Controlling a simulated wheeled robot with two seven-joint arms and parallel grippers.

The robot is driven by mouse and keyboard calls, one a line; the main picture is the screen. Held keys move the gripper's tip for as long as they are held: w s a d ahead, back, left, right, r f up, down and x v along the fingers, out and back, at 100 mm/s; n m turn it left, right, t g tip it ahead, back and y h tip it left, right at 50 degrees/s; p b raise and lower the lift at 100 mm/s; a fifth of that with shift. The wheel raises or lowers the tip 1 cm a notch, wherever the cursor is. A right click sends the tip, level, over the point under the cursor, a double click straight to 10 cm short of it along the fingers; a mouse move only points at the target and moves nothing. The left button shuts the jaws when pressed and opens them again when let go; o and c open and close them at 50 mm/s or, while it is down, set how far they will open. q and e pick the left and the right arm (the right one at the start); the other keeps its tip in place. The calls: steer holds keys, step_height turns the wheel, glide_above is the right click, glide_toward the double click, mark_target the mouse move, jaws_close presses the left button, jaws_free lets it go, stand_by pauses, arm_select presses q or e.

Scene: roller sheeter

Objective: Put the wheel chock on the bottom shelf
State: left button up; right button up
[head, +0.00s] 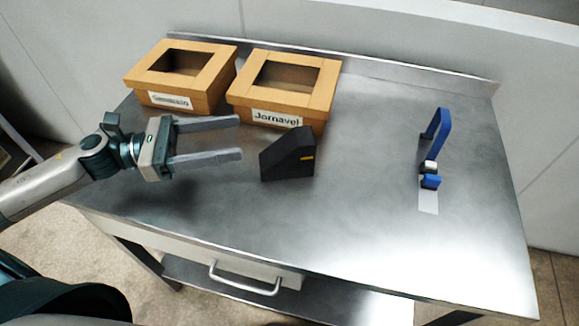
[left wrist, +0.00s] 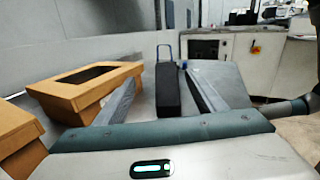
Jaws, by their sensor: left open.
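The black wheel chock (head: 287,157) stands on the steel table top, near its middle, with a small orange mark on one side. My left gripper (head: 241,137) is open, its two fingers pointing right toward the chock, with a short gap between fingertips and chock. In the left wrist view the chock (left wrist: 168,89) shows between the open fingers (left wrist: 160,85), apart from both. The bottom shelf (head: 330,302) is a steel sheet under the table, partly hidden by the table top and drawer. My right gripper is not seen.
Two cardboard boxes with open-window lids, one labelled "Jornavel" (head: 283,88) and one at the left (head: 182,73), stand at the back left. A blue-handled item (head: 438,140) lies at the right. A drawer handle (head: 244,283) sticks out in front. The table's front right is clear.

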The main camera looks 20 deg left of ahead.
mark_target(293, 138)
arm_select(q)
steer(key=shift+s+a+f+m+g, duration=0.1)
steer(key=shift+s+f+m+g, duration=0.2)
steer(key=shift+s+f+m, duration=0.25)
steer(key=shift+w, duration=0.1)
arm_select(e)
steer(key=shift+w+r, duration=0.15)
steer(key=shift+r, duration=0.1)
arm_select(q)
steer(key=shift+r, duration=0.1)
